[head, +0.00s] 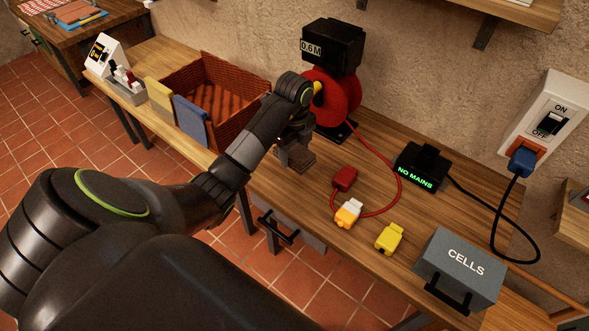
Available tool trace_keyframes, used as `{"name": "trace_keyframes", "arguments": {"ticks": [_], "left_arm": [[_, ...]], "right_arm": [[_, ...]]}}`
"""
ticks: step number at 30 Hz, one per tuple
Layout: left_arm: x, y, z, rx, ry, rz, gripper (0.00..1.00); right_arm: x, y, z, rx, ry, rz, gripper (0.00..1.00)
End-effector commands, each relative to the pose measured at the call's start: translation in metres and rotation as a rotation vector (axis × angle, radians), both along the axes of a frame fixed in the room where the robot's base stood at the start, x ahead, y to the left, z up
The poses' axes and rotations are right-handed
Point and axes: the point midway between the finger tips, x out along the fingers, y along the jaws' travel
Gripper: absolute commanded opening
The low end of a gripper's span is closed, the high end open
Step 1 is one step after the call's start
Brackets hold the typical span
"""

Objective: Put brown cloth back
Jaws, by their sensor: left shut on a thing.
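My left gripper (293,146) reaches over the wooden bench from the left, pointing down. It is shut on the brown cloth (298,160), a small dark brown piece that shows below the fingers. Its upper part is hidden by the gripper, and I cannot tell whether it touches the bench. A reddish-brown woven basket (211,66) stands to the left of the gripper. A yellow cloth (159,94) and a blue cloth (191,122) hang over its front rim. My right gripper is not in view.
A red cable reel (345,98) with a black display box (332,46) stands behind the gripper. A red plug (344,179), yellow plugs (389,238), a black "NO MAINS" box (420,168) and a grey "CELLS" box (459,268) are on the right. A wall switch (550,122) is above.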

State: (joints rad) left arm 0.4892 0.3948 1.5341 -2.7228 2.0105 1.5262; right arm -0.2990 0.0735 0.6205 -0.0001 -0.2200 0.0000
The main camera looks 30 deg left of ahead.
Motion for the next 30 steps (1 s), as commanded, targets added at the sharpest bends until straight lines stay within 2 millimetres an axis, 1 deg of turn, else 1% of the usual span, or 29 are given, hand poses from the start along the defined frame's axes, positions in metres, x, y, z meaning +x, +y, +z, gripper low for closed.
{"name": "trace_keyframes", "arguments": {"ticks": [1,6,13,20,21,22,25,30], "left_arm": [[0.000,0.000,-0.013,0.000,0.000,0.000,0.41],[0.000,0.000,-0.033,0.000,-0.001,-0.001,0.41],[0.000,0.000,-0.042,0.000,0.000,-0.001,0.41],[0.000,0.000,-0.068,0.000,0.000,-0.001,0.41],[-0.001,-0.001,-0.068,-0.002,0.005,0.001,0.41],[-0.001,-0.001,-0.072,-0.003,0.006,0.000,0.41],[0.000,0.000,-0.080,-0.001,0.002,-0.001,0.41],[0.000,0.000,-0.081,0.000,0.000,-0.001,0.41]], "right_arm": [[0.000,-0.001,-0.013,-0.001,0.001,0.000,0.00],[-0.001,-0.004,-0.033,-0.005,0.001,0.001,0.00],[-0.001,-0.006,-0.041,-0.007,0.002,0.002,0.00],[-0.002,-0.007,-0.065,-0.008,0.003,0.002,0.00],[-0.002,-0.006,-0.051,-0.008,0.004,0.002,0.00],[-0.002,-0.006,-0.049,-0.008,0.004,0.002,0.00],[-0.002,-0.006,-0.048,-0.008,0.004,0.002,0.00],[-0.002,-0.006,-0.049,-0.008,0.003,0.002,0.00]]}}
